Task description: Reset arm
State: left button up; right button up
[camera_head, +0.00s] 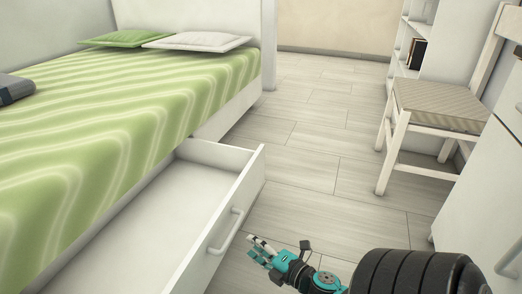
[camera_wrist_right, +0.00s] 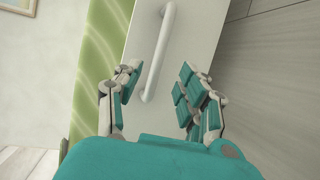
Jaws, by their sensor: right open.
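My right gripper (camera_head: 262,250) is teal and grey and comes in at the bottom middle of the head view. It is open and empty, just right of the white bar handle (camera_head: 225,231) on the drawer front. In the right wrist view the open fingers of the right gripper (camera_wrist_right: 155,95) spread in front of the handle (camera_wrist_right: 160,52), with the handle apart from them. The drawer (camera_head: 243,190) under the bed is pulled out, and the part of its inside that shows is empty. My left gripper is not in view.
The bed (camera_head: 120,115) with a green wavy cover fills the left. A white chair (camera_head: 440,105) stands at the right, by a white shelf (camera_head: 402,70). A white cabinet (camera_head: 485,190) is at the right edge. The wooden floor (camera_head: 310,135) between bed and chair is clear.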

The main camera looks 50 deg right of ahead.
jog(key=shift+s+r, duration=0.15)
jog(key=shift+s, duration=0.85)
